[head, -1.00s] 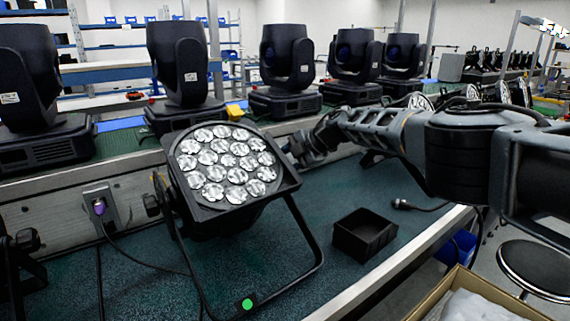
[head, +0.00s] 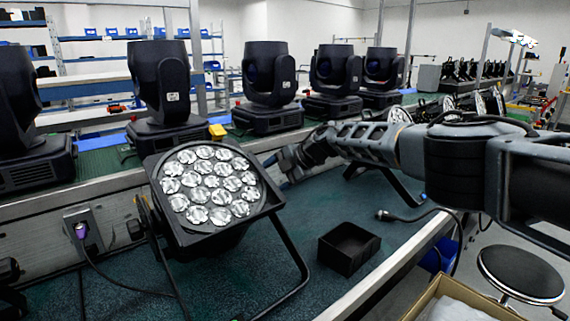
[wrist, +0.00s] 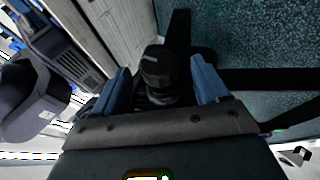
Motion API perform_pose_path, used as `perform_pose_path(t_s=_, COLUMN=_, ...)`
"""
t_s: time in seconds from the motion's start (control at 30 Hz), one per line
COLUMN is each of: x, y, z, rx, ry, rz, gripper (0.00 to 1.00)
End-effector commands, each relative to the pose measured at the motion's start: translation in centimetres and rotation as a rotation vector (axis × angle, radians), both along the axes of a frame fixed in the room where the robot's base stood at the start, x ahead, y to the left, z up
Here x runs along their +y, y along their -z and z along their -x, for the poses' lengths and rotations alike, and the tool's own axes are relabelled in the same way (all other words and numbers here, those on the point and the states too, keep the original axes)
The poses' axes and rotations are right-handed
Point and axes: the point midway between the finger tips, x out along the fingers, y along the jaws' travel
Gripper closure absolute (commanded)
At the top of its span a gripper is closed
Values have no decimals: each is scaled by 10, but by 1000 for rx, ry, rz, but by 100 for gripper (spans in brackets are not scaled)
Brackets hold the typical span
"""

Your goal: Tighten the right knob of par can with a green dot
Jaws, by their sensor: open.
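The black par can (head: 208,190) with a lit face of several round lenses stands on its bracket on the green bench. Its green dot is almost cut off at the bottom edge of the head view. My gripper (head: 277,172) is at the can's right side, its tips partly hidden behind the housing. In the wrist view, my gripper (wrist: 162,82) is open, with one blue finger on each side of a black ribbed knob (wrist: 158,68). The knob stands between the fingers; I see no clear contact. The right knob is hidden in the head view.
A small open black box (head: 348,249) sits on the bench right of the can. Several moving-head lights (head: 268,95) stand on the raised ledge behind. A cable plug (head: 384,215) lies to the right. A stool (head: 520,272) and cardboard box (head: 465,299) are beyond the front edge.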

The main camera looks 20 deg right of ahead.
Motion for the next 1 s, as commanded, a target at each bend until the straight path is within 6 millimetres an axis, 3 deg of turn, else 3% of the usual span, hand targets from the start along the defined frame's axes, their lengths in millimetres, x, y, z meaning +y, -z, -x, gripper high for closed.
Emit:
perform_pose_path(t_s=0.03, x=-4, y=-11, z=3, rx=1, ry=1, rz=-2, gripper=26)
perform_pose_path(t_s=0.4, x=-28, y=-32, z=24, rx=-3, ry=-1, rz=0, gripper=26)
perform_pose_path(t_s=1.0, x=-34, y=-38, z=31, rx=0, ry=0, rz=0, gripper=26)
